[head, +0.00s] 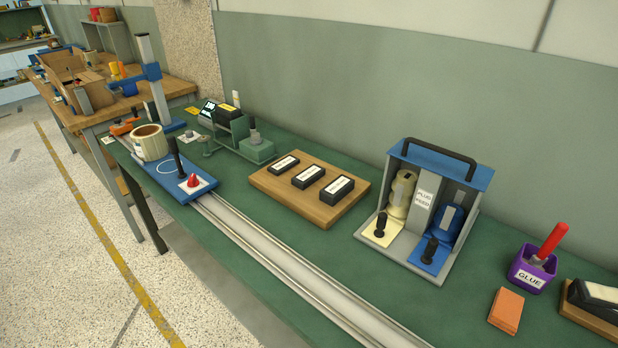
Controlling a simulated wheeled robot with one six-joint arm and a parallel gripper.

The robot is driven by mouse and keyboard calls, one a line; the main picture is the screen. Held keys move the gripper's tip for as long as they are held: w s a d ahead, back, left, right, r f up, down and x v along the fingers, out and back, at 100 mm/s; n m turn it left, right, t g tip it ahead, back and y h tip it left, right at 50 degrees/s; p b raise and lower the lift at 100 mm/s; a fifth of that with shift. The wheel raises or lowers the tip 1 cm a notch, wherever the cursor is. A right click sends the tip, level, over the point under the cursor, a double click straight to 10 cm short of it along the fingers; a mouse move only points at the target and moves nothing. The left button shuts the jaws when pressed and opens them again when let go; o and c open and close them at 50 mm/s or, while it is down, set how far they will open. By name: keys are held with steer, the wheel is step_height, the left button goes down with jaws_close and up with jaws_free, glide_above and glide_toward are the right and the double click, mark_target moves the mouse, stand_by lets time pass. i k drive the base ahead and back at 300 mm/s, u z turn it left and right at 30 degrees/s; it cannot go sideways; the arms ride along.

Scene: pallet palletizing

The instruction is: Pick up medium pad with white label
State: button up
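Three black pads with white labels lie in a row on a wooden board (278,191) in the middle of the green workbench. The middle pad (308,176) sits between the left pad (283,164) and the right pad (336,190), apart from both. The right pad looks the largest and thickest, and the left one the thinnest. The label print is too small to read. My gripper is not in view.
Right of the board stands a grey and blue caddy (428,205) with a black handle. A purple glue cup (531,271) and an orange block (506,310) are farther right. A metal rail (290,268) runs along the bench front. A green machine (254,148) stands behind left.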

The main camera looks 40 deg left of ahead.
mark_target(303, 180)
steer(key=k, duration=0.5)
steer(key=u, duration=3.05)
steer(key=i, duration=3.8)
steer(key=z, duration=4.1)
steer(key=i, duration=0.15)
steer(key=u, duration=0.3)
